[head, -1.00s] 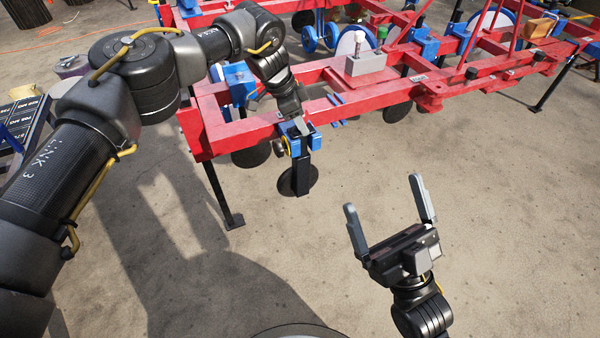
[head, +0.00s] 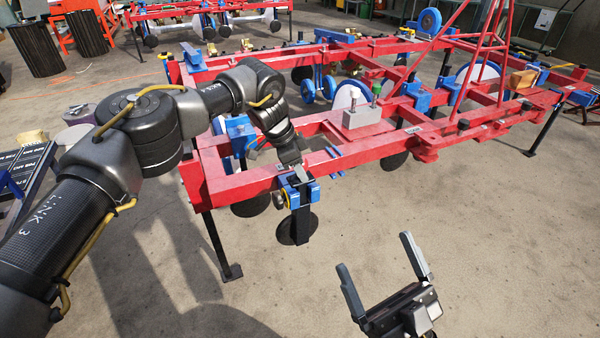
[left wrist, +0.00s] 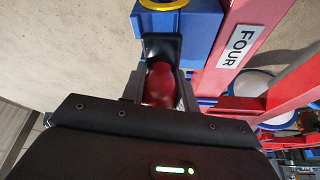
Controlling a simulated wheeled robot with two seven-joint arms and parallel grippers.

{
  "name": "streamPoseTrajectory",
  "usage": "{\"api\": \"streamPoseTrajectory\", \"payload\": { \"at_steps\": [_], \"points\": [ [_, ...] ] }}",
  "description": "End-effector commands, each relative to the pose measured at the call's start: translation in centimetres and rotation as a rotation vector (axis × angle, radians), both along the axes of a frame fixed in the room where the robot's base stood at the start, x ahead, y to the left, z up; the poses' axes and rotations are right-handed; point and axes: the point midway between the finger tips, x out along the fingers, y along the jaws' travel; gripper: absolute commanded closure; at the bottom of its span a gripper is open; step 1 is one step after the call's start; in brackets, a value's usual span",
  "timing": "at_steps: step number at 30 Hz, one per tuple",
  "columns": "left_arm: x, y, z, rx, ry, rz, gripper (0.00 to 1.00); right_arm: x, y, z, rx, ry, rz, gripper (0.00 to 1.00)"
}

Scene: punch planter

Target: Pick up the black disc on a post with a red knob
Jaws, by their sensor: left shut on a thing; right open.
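The black disc (head: 296,228) hangs on its black post below a blue clamp (head: 300,193) on the near red rail. My left gripper (head: 294,172) is at the top of this post, above the clamp. In the left wrist view the red knob (left wrist: 160,82) is between the fingers, and my left gripper (left wrist: 160,90) is shut on it. The knob's lower part is hidden by the gripper body. The disc is not visible in the left wrist view. My right gripper (head: 374,252) is open and empty, over bare floor at the lower right.
The red planter frame (head: 370,152) spans the middle and right, with a grey block (head: 362,120) on it. A label reading FOUR (left wrist: 241,46) is on the rail beside the clamp. A frame leg (head: 217,245) stands left of the disc. The front floor is clear.

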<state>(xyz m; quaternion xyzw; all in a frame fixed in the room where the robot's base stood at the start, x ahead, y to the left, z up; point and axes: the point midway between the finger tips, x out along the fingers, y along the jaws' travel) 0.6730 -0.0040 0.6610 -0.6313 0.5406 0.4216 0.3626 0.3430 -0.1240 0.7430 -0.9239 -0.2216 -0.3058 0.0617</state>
Motion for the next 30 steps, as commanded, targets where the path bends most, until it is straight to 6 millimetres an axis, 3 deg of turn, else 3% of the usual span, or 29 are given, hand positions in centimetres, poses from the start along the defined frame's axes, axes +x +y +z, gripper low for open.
{"api": "streamPoseTrajectory", "payload": {
  "at_steps": [17, 30],
  "points": [
    [-5.4, -2.5, 0.2, -0.008, 0.000, -0.006, 1.00, 0.3, 0.7, -0.5, -0.042, 0.069, 0.017, 0.00],
    [-13.4, -6.0, 0.3, -0.007, 0.001, -0.005, 1.00, 0.4, 2.3, -2.6, -0.144, 0.249, 0.050, 0.00]
  ]
}}
